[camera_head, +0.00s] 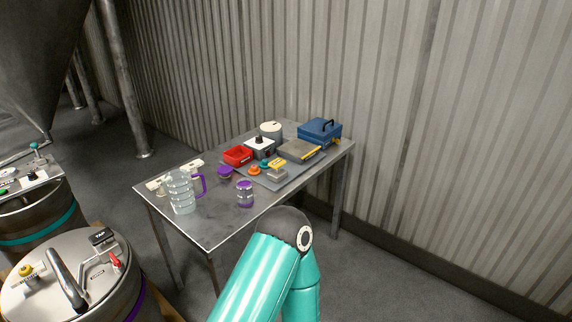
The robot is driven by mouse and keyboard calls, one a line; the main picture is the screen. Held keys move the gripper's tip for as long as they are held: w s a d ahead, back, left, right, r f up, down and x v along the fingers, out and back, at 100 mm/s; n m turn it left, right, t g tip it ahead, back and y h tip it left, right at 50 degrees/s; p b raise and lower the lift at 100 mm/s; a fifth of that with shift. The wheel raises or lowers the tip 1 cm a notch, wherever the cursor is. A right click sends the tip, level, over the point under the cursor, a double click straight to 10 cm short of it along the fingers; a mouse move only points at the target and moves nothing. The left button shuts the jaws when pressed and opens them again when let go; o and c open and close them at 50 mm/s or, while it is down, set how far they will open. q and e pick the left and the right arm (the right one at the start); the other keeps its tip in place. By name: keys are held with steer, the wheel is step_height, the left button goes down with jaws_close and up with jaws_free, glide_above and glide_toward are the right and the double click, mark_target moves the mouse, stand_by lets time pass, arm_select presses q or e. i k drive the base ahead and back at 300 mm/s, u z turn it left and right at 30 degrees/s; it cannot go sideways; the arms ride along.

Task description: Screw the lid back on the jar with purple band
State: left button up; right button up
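A small clear jar with a purple band (245,194) stands upright near the front edge of the metal table (220,229). Whether anything sits on its mouth is too small to tell. A dark purple round piece (225,175) lies behind it to the left, beside the grey mat; it may be a lid, but I cannot tell for sure. Neither gripper shows. Only part of my teal arm with a dark joint is in view at the bottom middle, in front of the table.
A clear pitcher with a purple handle (183,193) stands left of the jar. A blue toolbox (319,131) stands at the back right. Steel drums (70,265) stand at left.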

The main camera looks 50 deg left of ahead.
mark_target(245, 193)
steer(key=z, duration=0.55)
steer(key=i, duration=1.85)
steer(key=u, duration=3.1)
